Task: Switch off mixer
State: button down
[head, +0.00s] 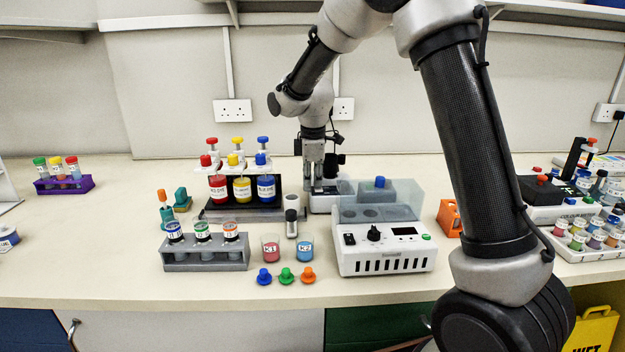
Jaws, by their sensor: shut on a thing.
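A low grey-white unit (346,203), which looks like the mixer, stands at the back of the bench, partly hidden behind a clear-lidded device. My gripper (323,184) points straight down over the left part of this unit. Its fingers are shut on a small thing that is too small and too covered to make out. The switch of the unit and its setting cannot be seen.
The white device (385,262) with dial and display stands in front. A bottle rack (260,212) is close to the left. A grey vial rack (205,258), two beakers and coloured stoppers are nearer the front.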

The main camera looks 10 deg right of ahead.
notch_tip(320, 180, up, 12)
jog(key=s, duration=0.1)
jog(key=s+d+r+m, duration=0.3)
jog(key=s+d+r, duration=0.1)
jog(key=s+d, duration=0.25)
jog(key=s+d+f+m+t, duration=0.1)
jog(key=s+d+m, duration=0.2)
jog(key=s, duration=0.5)
jog(key=s+d+f+m+t, duration=0.1)
jog(key=s+d+m, duration=0.2)
jog(key=s, duration=0.6)
jog(key=s+d+f+m+t, duration=0.1)
jog(key=s+d+m, duration=0.3)
jog(key=s, duration=0.5)
jog(key=m, duration=0.2)
jog(key=shift+s+m, duration=0.2)
jog(key=shift+m, duration=0.2)
